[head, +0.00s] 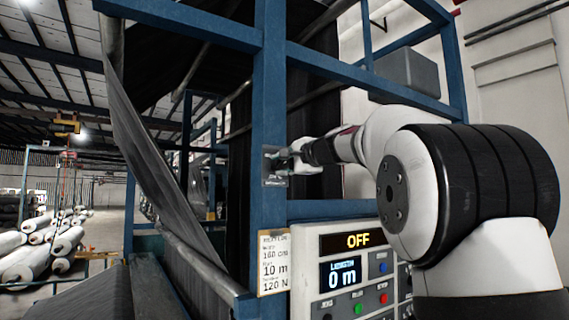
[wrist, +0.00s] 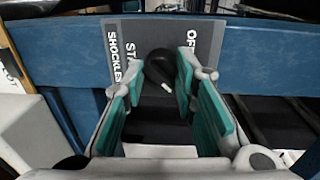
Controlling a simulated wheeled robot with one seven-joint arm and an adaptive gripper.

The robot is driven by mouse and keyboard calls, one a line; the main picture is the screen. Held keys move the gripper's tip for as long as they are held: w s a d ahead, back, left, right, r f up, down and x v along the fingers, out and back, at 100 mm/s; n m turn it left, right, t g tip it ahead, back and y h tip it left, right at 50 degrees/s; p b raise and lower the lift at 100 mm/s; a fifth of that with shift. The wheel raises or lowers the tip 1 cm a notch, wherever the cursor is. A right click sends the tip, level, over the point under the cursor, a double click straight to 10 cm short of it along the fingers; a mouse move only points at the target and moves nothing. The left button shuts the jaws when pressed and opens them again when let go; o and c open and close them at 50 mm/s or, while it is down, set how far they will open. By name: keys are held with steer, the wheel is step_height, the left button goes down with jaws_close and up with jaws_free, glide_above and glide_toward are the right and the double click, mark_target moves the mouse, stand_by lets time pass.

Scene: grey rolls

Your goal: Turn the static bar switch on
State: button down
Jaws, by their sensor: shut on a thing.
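The static bar switch is a black rotary knob (wrist: 160,68) on a grey plate (wrist: 118,38) fixed to a blue post. Printed letters read "OFF", "STA..." and "SHOCKLES...", partly covered by my fingers. In the head view the switch plate (head: 269,181) is on the upright blue post, mostly behind my gripper (head: 300,157). In the wrist view my gripper (wrist: 161,75) has its teal-padded fingers on either side of the knob and is shut on it. The knob's white mark points down and to the right in that view. The contact itself is partly hidden.
A control panel (head: 355,262) below the switch shows "OFF" and "0 m", with coloured buttons. A paper label (head: 273,262) is on the post. Dark fabric (head: 160,150) hangs left of the post. White rolls (head: 40,255) lie far left.

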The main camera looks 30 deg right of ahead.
steer(key=shift+r, duration=0.15)
steer(key=c, duration=1.3)
jaws_free()
steer(key=shift+s, duration=0.1)
steer(key=s, duration=1.1)
steer(key=shift+s+d+r, duration=0.2)
steer(key=shift+s+r, duration=0.1)
steer(key=shift+s, duration=0.05)
